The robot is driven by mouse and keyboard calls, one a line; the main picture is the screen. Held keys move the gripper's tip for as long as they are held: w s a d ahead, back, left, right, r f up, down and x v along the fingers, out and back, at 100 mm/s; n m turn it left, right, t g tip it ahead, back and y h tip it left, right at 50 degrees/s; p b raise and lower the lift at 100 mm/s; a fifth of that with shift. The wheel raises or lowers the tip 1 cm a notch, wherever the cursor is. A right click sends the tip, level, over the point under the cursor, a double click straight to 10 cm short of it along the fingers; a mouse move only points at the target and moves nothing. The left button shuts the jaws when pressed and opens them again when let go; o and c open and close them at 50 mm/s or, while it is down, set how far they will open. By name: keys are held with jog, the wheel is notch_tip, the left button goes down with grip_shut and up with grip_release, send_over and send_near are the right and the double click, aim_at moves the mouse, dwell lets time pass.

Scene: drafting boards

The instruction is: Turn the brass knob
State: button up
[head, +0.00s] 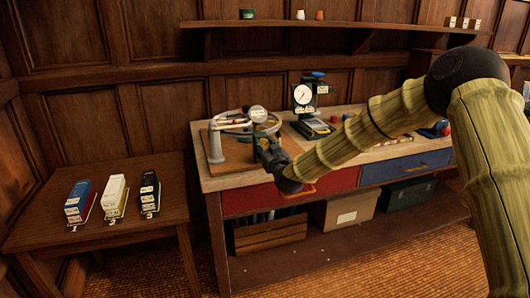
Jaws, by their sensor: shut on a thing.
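A measuring apparatus (216,144) with a pale curved frame and a round dial (258,113) stands on a wooden board at the left end of the workbench. My gripper (268,138) is at the front right of this apparatus, just below the dial. It is shut on a small part there. My gripper and wrist cover that part, so I cannot make out the brass knob itself or how far it is turned.
The workbench (350,154) has a red drawer (260,199) and a blue drawer (385,170). A dial gauge stand (304,95) stands behind my forearm. A side table (100,235) at left holds three small boxed items. A wooden crate (268,235) sits on the lower shelf.

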jog(key=m+b, duration=0.1)
jog(key=m, duration=0.2)
jog(key=shift+f+m+b, duration=0.15)
jog(key=shift+m+b, duration=0.25)
jog(key=m+b, duration=0.2)
jog(key=m, duration=0.1)
jog(key=shift+m, duration=0.3)
jog(key=m+b, duration=0.3)
jog(key=m, duration=0.3)
jog(key=shift+b, duration=0.3)
jog(key=m+b, duration=0.2)
jog(key=m, duration=0.2)
jog(key=shift+m+b, duration=0.4)
jog(key=m+b, duration=0.2)
jog(key=m, duration=0.1)
jog(key=shift+m+b, duration=0.3)
jog(key=shift+m, duration=0.1)
jog(key=m+b, duration=0.2)
jog(key=m, duration=0.1)
jog(key=shift+m, duration=0.3)
jog(key=shift+r+m+b, duration=0.25)
jog(key=shift+m+b, duration=0.35)
jog(key=shift+b, duration=0.05)
